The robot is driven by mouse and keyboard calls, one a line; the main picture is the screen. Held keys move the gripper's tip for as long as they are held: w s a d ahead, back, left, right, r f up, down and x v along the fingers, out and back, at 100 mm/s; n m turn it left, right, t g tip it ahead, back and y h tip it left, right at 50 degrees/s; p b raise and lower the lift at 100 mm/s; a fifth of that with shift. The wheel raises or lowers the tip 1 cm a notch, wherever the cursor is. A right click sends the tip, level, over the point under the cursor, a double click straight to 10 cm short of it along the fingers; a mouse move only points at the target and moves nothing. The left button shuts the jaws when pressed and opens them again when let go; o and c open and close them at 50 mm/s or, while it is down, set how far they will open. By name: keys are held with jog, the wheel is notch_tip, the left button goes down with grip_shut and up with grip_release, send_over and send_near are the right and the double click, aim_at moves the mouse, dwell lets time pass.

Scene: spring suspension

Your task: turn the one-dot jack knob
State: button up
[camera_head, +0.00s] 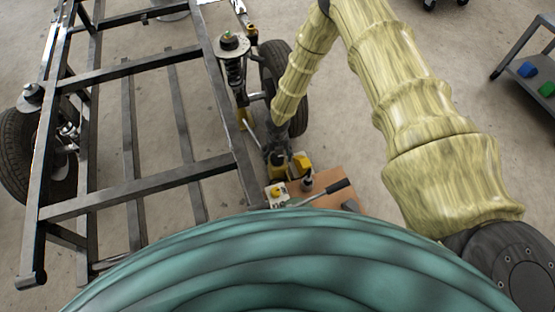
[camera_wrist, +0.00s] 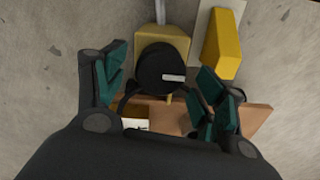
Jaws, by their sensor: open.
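A round black knob (camera_wrist: 160,68) with one pale bar mark sits on a yellow block (camera_wrist: 176,38) in the wrist view. I see no dot on it, so I cannot tell whether it is the one-dot knob. My gripper (camera_wrist: 160,72) is open, with a teal-padded finger on each side of the knob and visible gaps at both sides. In the head view my gripper (camera_head: 277,150) is low beside the yellow parts (camera_head: 301,163) and hides much of the knob's area.
A brown board (camera_head: 332,183) lies on the floor, bearing a black-handled lever (camera_head: 325,191) and a smaller yellow block (camera_head: 276,192). A second yellow piece (camera_wrist: 223,44) stands right of the knob. The dark metal frame (camera_head: 150,185) and a wheel (camera_head: 292,95) are close by.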

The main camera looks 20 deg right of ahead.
jog(key=shift+f, duration=1.05)
jog(key=shift+c, duration=0.5)
jog(key=c, duration=0.9)
jog(key=shift+c, duration=0.2)
